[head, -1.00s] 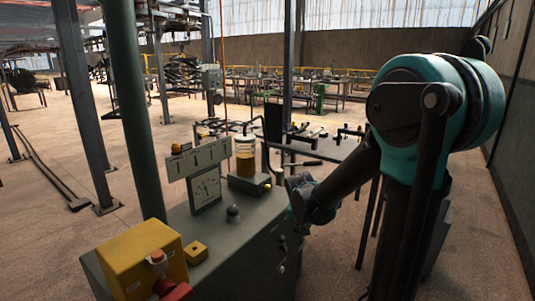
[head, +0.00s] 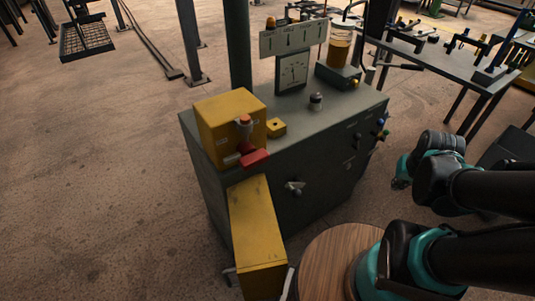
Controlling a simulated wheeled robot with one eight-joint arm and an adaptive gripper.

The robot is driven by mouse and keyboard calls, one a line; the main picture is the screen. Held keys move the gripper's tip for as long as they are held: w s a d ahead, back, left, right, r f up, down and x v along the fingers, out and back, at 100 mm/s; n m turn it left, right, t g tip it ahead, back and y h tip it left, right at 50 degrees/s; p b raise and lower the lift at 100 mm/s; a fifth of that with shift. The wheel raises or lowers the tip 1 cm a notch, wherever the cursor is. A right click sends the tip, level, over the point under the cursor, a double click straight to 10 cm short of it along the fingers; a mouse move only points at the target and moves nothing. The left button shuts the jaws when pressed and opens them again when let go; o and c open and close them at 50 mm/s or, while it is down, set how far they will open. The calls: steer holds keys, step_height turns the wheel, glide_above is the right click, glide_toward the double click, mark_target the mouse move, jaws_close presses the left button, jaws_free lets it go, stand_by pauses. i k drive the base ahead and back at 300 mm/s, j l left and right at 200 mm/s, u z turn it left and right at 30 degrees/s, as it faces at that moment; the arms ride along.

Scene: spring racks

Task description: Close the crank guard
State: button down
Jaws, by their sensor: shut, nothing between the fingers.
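A yellow box (head: 217,128) stands on the near left corner of the grey-green cabinet (head: 350,112). A crank with a red handle (head: 255,158) shows uncovered on its front. A yellow cover (head: 258,228), which looks like the crank guard, hangs down in front of the cabinet, below the crank. It stands open, away from the crank; its hinge is not clear. My gripper (head: 402,172) is at the right, beyond the cabinet's front face and well apart from the guard. It is shut and empty, its fingers small and partly hidden by my arm.
A round wooden top (head: 335,262) stands close to the right of the guard, partly behind my arm. A dark knob (head: 294,187) sticks out of the cabinet front. A gauge panel (head: 293,70) and a jar (head: 340,48) stand on the cabinet.

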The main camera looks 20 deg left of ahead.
mark_target(262, 262)
steer(key=k+j+u, duration=0.3)
steer(key=k+u, duration=0.15)
steer(key=k, duration=0.15)
steer(key=k+j+u, duration=0.15)
steer(key=j, duration=0.25)
steer(key=k+j+u, duration=0.2)
steer(key=j, duration=0.2)
steer(key=k+j+z, duration=0.1)
steer(key=k, duration=0.25)
steer(key=k+j+z, duration=0.15)
steer(key=k, duration=0.2)
